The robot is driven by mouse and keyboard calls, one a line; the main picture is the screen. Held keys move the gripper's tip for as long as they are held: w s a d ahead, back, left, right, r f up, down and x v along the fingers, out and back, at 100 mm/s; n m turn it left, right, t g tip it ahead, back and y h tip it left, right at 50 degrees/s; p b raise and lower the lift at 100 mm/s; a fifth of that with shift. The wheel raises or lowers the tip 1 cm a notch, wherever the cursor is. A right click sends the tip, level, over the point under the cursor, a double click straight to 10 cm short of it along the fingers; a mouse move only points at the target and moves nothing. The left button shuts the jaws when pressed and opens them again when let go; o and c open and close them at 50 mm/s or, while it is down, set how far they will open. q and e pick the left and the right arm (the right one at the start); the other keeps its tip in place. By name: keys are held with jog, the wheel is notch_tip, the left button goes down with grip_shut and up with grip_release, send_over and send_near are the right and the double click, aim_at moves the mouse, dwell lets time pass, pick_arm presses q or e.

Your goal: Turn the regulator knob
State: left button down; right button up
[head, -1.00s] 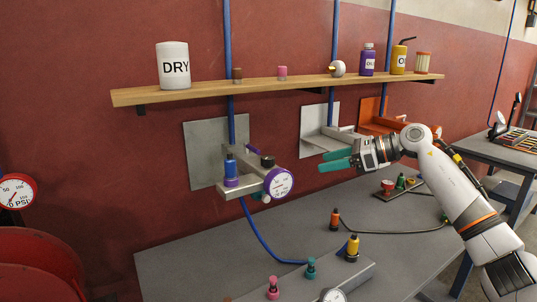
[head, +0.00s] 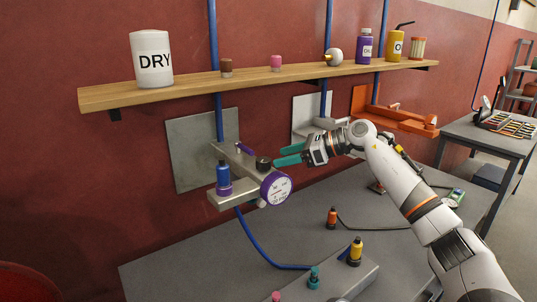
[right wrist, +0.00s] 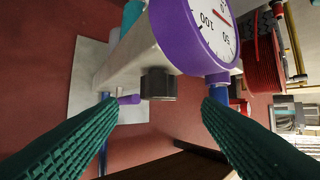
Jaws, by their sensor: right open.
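The regulator is a grey block (head: 232,199) on a metal wall plate, with a purple-rimmed gauge (head: 276,188) at its right end. A small dark knob (head: 263,163) sits on top of the block beside the gauge. In the right wrist view the ribbed dark knob (right wrist: 158,84) shows between the fingers, beyond their tips. My right gripper (head: 276,157) is open, with teal fingers pointing left at the knob. In the right wrist view its fingers (right wrist: 160,98) are spread wide and hold nothing. My left gripper is not in view.
A wooden shelf (head: 190,88) with a white DRY container (head: 151,59) and several bottles runs above. A grey workbench (head: 180,275) below holds coloured fittings. An orange bracket (head: 385,113) is behind my right arm.

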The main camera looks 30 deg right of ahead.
aim_at(270, 160)
jog(key=p+x, duration=0.1)
jog(key=x, duration=0.4)
jog(key=shift+w+p, duration=0.1)
jog(key=shift+p, duration=0.25)
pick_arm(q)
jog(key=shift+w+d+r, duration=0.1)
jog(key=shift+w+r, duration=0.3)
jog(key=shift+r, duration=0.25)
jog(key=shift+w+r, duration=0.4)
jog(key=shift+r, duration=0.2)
pick_arm(e)
jog(key=shift+w+a+f, duration=0.15)
jog(key=shift+a, duration=0.05)
jog(key=c, duration=1)
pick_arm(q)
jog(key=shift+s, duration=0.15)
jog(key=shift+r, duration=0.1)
